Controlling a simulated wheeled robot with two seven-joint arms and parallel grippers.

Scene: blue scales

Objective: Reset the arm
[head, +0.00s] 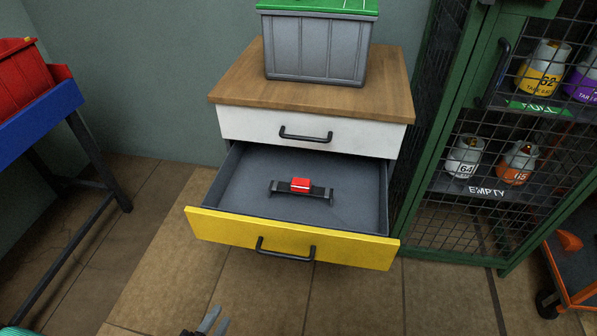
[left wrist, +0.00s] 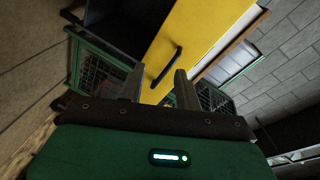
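My left gripper (head: 216,321) shows at the bottom edge of the head view, below and in front of the yellow drawer front (head: 230,233). Its two fingers are apart with nothing between them. In the left wrist view the gripper (left wrist: 157,88) is also open and empty, with the yellow drawer front (left wrist: 200,35) and its black handle (left wrist: 166,68) beyond the fingertips. It appears apart from the handle. My right gripper is not in view.
The drawer (head: 240,185) is pulled out and holds a black bracket-like piece with a red block (head: 300,184). A grey bin (head: 315,48) stands on the wooden cabinet top (head: 235,85). A green mesh cage (head: 420,190) is at right, a blue-edged table (head: 45,120) at left.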

